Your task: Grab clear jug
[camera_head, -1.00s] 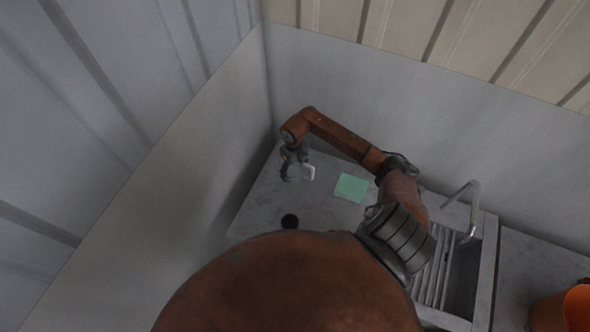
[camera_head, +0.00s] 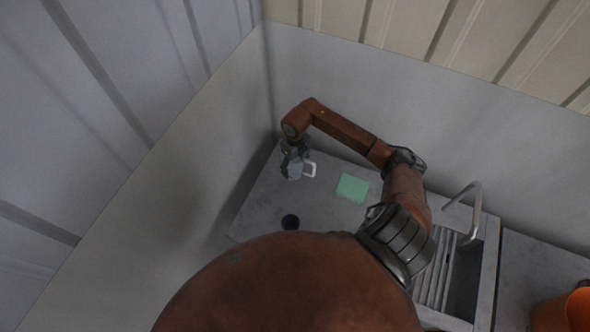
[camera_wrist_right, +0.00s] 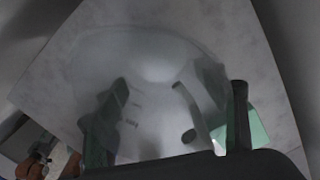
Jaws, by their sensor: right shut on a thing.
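The clear jug (camera_wrist_right: 150,60) fills the middle of the right wrist view, see-through and hazy, with faint markings on its side. In the head view the jug (camera_head: 293,171) is small, with a pale handle pointing right. My right gripper (camera_head: 295,158) is at the jug from above. In the wrist view the dark fingers of my right gripper (camera_wrist_right: 171,116) lie on either side of the jug, shut on it. Whether the jug touches the counter is hard to tell. My left gripper is not in view.
A green square (camera_head: 352,188) lies on the grey counter (camera_head: 262,198) right of the jug. A dark round thing (camera_head: 290,222) is nearer me. A sink (camera_head: 462,275) with a curved faucet (camera_head: 473,205) and an orange container (camera_head: 565,310) are at the right. Walls close in behind and left.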

